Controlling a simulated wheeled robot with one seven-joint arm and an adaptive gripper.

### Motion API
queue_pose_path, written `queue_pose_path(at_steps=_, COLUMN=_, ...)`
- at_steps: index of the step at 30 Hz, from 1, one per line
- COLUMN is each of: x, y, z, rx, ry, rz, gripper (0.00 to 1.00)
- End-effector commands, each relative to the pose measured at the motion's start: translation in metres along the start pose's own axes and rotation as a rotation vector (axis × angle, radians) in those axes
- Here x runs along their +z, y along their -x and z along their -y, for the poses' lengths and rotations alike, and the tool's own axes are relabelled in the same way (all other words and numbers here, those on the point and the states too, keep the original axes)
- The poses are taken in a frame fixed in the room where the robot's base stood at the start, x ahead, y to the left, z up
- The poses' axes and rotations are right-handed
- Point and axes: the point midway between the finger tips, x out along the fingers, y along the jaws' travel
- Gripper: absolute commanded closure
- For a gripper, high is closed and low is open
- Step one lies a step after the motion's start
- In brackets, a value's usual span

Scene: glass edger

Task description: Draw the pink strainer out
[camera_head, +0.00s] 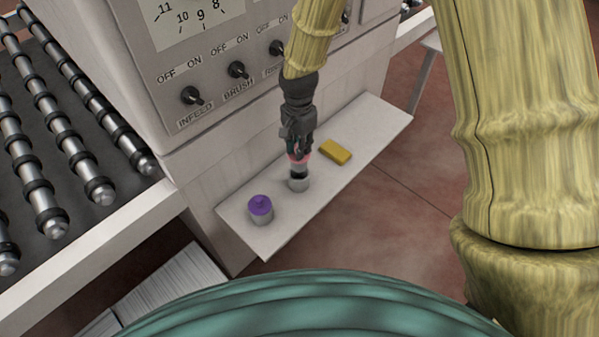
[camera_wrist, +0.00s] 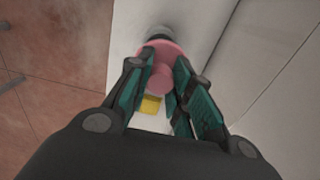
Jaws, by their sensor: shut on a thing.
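The pink strainer (camera_wrist: 160,62) shows in the wrist view as a round pink disc with a knob, between the green-padded fingers of my gripper (camera_wrist: 157,90). In the head view my gripper (camera_head: 299,150) points down over the shelf, with a sliver of the pink strainer (camera_head: 300,159) at its fingertips. My gripper is shut on the strainer. Below the strainer is a grey cylindrical holder (camera_head: 299,184) with a dark band, standing on the white shelf (camera_head: 325,195). I cannot tell whether the strainer still sits inside it.
A grey cylinder with a purple top (camera_head: 260,208) stands to the left on the shelf. A yellow block (camera_head: 335,151) lies to the right. The machine's panel with black switches (camera_head: 238,70) rises behind. A roller conveyor (camera_head: 65,140) is at the left.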

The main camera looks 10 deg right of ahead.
Motion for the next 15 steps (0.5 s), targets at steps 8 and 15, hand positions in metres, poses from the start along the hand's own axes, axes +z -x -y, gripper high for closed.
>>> queue_pose_path(at_steps=8, x=0.0, y=0.006, z=0.0, rx=0.0, ry=0.0, rz=0.0, gripper=1.0)
queue_pose_path(at_steps=15, x=0.0, y=0.024, z=0.0, rx=0.0, ry=-0.001, rz=0.0, gripper=1.0)
